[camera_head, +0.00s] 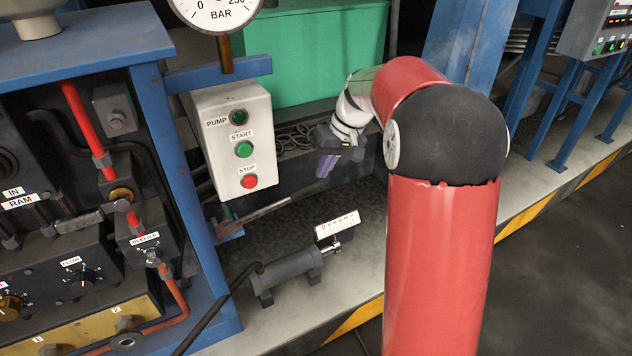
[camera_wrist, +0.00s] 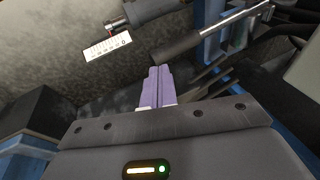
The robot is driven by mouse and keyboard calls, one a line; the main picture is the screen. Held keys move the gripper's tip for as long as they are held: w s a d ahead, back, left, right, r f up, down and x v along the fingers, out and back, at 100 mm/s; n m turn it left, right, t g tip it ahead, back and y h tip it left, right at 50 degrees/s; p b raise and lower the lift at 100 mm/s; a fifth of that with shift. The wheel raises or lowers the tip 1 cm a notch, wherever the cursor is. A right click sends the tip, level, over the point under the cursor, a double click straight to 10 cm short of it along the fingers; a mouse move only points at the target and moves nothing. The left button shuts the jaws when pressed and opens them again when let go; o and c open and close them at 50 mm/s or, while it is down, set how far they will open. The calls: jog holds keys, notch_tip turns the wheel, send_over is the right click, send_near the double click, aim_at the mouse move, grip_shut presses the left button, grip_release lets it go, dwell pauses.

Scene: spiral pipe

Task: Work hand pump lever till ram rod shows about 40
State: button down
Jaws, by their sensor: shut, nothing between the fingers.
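The hand pump lever (camera_head: 262,216) is a thin bar slanting up to the right from its pivot below the pump box. In the wrist view its dark grip (camera_wrist: 190,45) lies just beyond my fingertips, with the metal shaft running up to the right. My gripper (camera_head: 326,167) has purple fingers, shut and empty, near the grip end; contact cannot be told. The fingers also show in the wrist view (camera_wrist: 157,88). The grey ram (camera_head: 288,274) lies on the floor with a short rod (camera_head: 333,247) showing. Its white scale (camera_head: 337,225) starts at 0; other marks are too small to read.
A pump box (camera_head: 232,140) with green START and red STOP buttons hangs on the blue frame (camera_head: 187,140) left of the lever. A pressure gauge (camera_head: 215,12) is above it. Hoses and a valve panel (camera_head: 60,265) fill the left. A green tank (camera_head: 310,50) stands behind.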

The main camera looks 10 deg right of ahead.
jog(key=shift+v, duration=1.2)
dwell(0.7)
